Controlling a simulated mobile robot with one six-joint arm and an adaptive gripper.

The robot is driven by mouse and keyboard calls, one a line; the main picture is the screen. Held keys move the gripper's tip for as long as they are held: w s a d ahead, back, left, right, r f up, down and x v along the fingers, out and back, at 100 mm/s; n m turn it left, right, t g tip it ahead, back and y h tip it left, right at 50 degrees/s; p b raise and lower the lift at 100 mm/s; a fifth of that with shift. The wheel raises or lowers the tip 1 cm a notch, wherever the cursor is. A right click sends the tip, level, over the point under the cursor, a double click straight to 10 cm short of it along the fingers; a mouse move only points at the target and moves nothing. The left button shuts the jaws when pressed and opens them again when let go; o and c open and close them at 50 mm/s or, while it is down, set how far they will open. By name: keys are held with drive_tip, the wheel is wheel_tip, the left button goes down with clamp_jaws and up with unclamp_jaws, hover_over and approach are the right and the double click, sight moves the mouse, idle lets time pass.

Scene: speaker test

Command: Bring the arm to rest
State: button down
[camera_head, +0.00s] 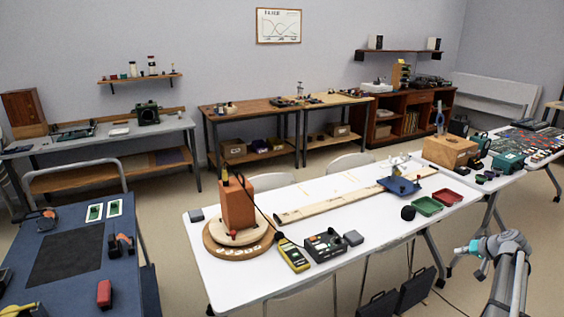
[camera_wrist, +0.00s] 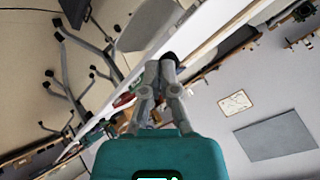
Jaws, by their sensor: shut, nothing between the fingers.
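My gripper (camera_wrist: 163,62) shows in the wrist view above its teal body, with its grey fingers together and nothing between them. In the head view my grey arm (camera_head: 508,246) is at the lower right, off the right front side of the white table (camera_head: 350,225). A small teal-and-grey end of it (camera_head: 465,250) points left there. The wrist view is tilted, with table legs at left and the wall at right.
On the white table stand an orange speaker box (camera_head: 238,205) on a round wooden base, a yellow meter (camera_head: 292,255), a blue tray (camera_head: 399,186) and a red tray (camera_head: 447,197). A blue bench (camera_head: 70,285) is at left. Floor shows around my arm; black cases (camera_head: 415,290) stand nearby.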

drive_tip(key=s+a+n+g+p, duration=0.1)
drive_tip(key=s+a+g+p, duration=0.1)
drive_tip(key=a, duration=1.1)
drive_tip(key=s+a+n+g+p, duration=0.1)
drive_tip(key=a+g+p, duration=0.1)
drive_tip(key=a, duration=1)
drive_tip(key=s+a+r+n+g+h+p, duration=0.1)
drive_tip(key=s+a+r+g+p, duration=0.1)
drive_tip(key=s+a, duration=0.4)
drive_tip(key=s+a+r+n+g+h+p, duration=0.1)
drive_tip(key=s+a+r+g+h+p, duration=0.1)
drive_tip(key=s+a, duration=0.5)
drive_tip(key=a+p, duration=0.1)
drive_tip(key=a, duration=0.5)
drive_tip(key=shift+s+a+n+h, duration=0.15)
drive_tip(key=shift+n+h, duration=0.15)
